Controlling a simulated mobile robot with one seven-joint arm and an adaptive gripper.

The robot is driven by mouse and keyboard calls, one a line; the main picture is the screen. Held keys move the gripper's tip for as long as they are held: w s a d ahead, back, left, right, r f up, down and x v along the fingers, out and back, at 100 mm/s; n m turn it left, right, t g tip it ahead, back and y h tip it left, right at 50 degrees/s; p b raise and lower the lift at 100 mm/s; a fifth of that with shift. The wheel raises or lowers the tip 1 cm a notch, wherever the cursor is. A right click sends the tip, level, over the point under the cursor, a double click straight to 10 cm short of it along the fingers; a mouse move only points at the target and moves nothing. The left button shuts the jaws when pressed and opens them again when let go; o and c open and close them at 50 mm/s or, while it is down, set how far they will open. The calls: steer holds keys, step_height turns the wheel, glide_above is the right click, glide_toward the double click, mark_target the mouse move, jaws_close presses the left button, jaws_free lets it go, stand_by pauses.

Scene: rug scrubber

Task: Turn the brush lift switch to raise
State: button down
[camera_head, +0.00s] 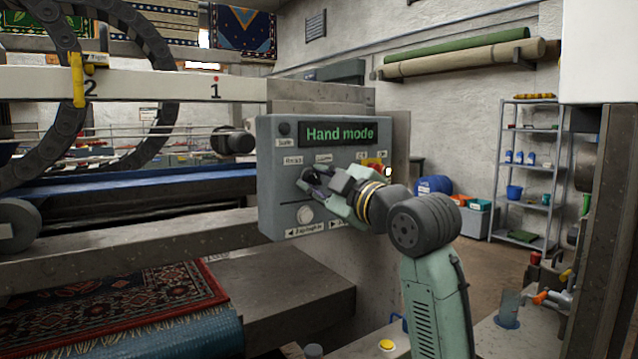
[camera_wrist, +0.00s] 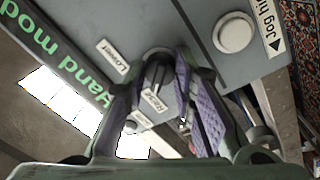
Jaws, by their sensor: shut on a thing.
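The brush lift switch is a dark knob (camera_wrist: 156,72) on the grey control panel (camera_head: 273,215). In the wrist view it sits between the fingertips of my gripper (camera_wrist: 160,76), which is shut on it. A label reading "Lower" (camera_wrist: 113,57) lies to the left of the knob. A smaller label, apparently "Raise" (camera_wrist: 153,102), shows between the fingers. Which way the knob points is hard to tell.
The panel display (camera_head: 338,133) reads "Hand mode". A pale round button (camera_wrist: 234,34) sits beside the knob, near a jog label (camera_wrist: 270,25). A red and yellow control (camera_head: 374,164) is close to my wrist. A patterned rug (camera_head: 130,300) lies at lower left.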

stand_by(0.3)
steer(key=c, duration=1.3)
jaws_free()
steer(key=v, duration=1.2)
steer(key=shift+f, duration=0.1)
